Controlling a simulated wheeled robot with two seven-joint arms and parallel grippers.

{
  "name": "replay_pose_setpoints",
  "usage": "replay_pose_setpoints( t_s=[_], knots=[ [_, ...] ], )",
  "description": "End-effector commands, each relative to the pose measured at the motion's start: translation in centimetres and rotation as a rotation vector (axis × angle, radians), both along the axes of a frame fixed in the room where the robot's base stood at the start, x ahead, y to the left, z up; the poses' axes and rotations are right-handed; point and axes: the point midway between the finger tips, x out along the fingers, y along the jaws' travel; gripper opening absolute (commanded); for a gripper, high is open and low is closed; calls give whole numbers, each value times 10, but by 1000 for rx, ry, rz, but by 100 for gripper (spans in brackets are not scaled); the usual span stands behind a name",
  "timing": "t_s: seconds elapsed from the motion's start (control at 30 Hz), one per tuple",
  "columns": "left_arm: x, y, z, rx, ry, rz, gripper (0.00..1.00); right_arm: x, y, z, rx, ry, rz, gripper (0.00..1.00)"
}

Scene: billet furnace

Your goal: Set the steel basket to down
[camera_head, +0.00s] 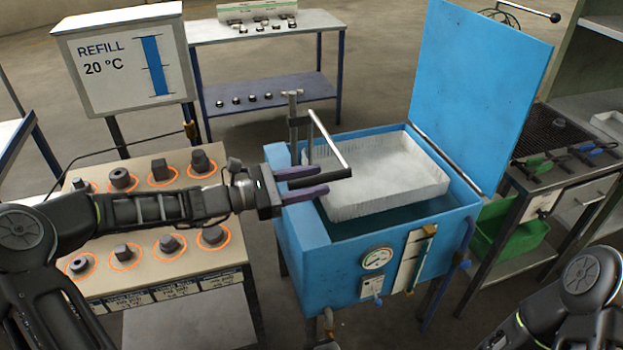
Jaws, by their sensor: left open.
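The steel basket (385,182), pale and mesh-walled, sits high in the mouth of the blue tank (345,265), its rim about level with the tank's top. Dark liquid shows below its front edge. A bent metal rod (327,136) beside a post at the tank's left ends in a black handle grip (338,176). My left gripper (322,181) is open, its two purple fingers pointing right. The black grip appears between the fingers; whether they touch it I cannot tell. My right arm shows at the lower right, with its gripper out of view.
The tank's blue lid (480,85) stands open at the back right. A panel with several metal pieces in orange rings (120,180) lies under my left arm. A "REFILL 20 °C" sign (125,62) stands behind it. A tool bench (565,175) is at the right.

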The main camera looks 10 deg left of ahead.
Motion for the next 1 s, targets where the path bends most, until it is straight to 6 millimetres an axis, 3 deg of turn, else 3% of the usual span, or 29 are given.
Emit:
replay_pose_setpoints(
  t_s=[0.23,0.7,1.0],
  knots=[
    [0,0,0,0,0,0,40,0,0,0,0,0,0,0],
    [0,0,0,0,0,0,1,0,0,0,0,0,0,0],
    [0,0,0,0,0,0,0,0,0,0,0,0,0,0]
  ],
)
